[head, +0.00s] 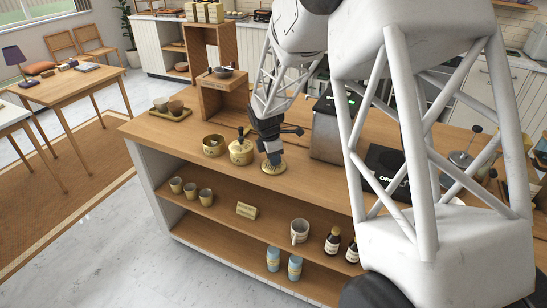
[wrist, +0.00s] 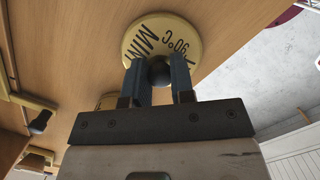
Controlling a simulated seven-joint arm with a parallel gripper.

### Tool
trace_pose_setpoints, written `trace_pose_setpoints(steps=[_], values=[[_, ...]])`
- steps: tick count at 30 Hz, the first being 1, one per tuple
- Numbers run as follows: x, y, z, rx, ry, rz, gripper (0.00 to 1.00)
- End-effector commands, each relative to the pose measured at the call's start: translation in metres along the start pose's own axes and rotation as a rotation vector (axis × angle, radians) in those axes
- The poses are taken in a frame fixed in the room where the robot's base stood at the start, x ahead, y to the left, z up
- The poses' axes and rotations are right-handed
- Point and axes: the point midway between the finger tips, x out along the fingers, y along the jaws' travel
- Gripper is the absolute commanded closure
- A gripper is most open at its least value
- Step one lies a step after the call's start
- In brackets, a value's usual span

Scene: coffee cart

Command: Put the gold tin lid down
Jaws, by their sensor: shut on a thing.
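The gold tin lid (wrist: 165,35) is a round disc with dark lettering reading "MINT" in part and "90°C", with a dark round knob (wrist: 159,74). My gripper (wrist: 159,75) is shut on that knob in the wrist view. In the head view the lid (head: 273,168) is at or just above the wooden counter near its front edge, below my gripper (head: 272,158); I cannot tell whether it touches. Left of it are a gold tin with a lid on (head: 241,152) and an open gold tin (head: 213,146).
A wooden tray with cups (head: 170,114) stands at the counter's left end. A grey machine (head: 326,135) stands right of my gripper. The shelf below the counter holds several cups, a sign (head: 246,210), a mug (head: 299,231) and bottles. The counter's front edge is close.

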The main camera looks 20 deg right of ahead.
Motion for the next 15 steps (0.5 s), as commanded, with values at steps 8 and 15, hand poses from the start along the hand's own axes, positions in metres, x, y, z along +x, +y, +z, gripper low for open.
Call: trace_pose_setpoints(steps=[8, 15], values=[[0.0003, 0.0001, -0.0001, 0.0, 0.0, 0.0, 1.0], [0.0025, 0.0001, -0.0004, 0.0, 0.0, 0.0, 0.59]])
